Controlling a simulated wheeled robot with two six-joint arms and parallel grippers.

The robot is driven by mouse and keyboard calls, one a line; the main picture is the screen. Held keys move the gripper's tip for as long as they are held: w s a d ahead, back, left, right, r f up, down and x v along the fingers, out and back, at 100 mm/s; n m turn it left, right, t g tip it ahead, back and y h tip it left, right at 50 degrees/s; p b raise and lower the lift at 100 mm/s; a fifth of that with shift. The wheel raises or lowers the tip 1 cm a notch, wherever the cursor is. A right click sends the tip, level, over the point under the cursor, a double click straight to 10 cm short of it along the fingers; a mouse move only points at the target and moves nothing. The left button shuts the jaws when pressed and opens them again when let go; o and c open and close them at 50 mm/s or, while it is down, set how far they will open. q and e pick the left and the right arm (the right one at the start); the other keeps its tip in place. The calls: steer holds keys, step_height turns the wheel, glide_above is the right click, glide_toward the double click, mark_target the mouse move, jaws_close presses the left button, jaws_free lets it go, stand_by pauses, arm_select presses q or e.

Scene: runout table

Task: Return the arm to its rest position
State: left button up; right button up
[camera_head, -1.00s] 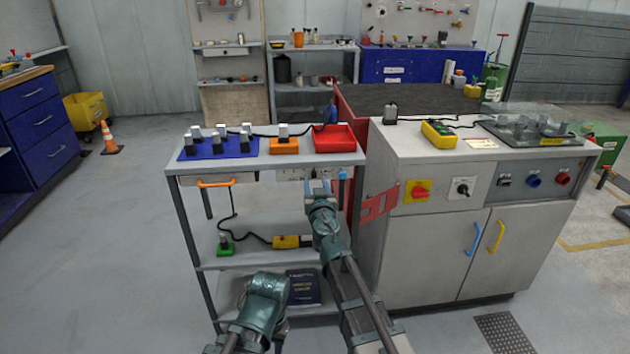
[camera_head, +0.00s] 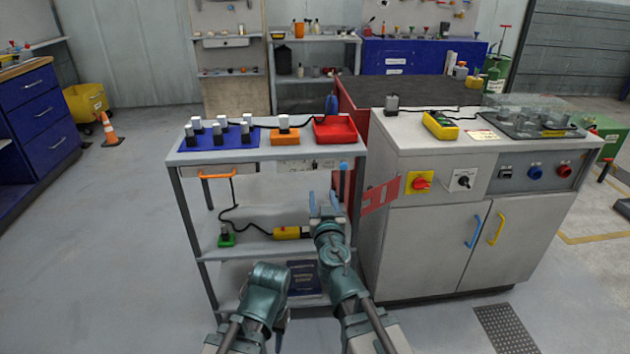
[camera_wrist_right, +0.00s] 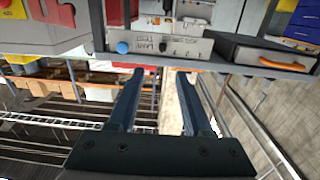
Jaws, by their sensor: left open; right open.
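My right gripper (camera_head: 325,204) is open and empty in the head view. It is in front of the small grey side table (camera_head: 262,174), below its top edge. In the right wrist view the two dark fingers of my right gripper (camera_wrist_right: 159,84) stand apart with nothing between them. Beyond them are a grey panel (camera_wrist_right: 185,42) with a blue knob and the orange drawer handle (camera_wrist_right: 282,64). My left arm (camera_head: 258,305) is low at the bottom of the head view; its fingers are largely hidden behind its wrist.
The grey cabinet (camera_head: 440,245) stands to the right. A yellow pendant with a cable (camera_head: 290,232) lies on the shelf. Open floor is at left.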

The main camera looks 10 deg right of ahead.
steer(key=s+d+f+m+g+h, duration=0.1)
steer(key=s+d+f+g+h, duration=0.15)
steer(key=s+f+g, duration=0.35)
steer(key=s+d+f+m+g+h, duration=0.1)
steer(key=s+d+f+g+h, duration=0.15)
steer(key=f, duration=0.45)
steer(key=s+a+f+n+g+y, duration=0.25)
steer(key=s+a+f+g, duration=0.2)
steer(key=s, duration=0.35)
steer(key=s+a+f+n+g+y, duration=0.1)
steer(key=s+a+f+n+g, duration=0.3)
steer(key=s, duration=0.4)
step_height(320, 180, up, 26)
steer(key=g+p, duration=0.1)
steer(key=p, duration=2.5)
steer(key=shift+s+y, duration=0.35)
steer(key=shift+s, duration=0.05)
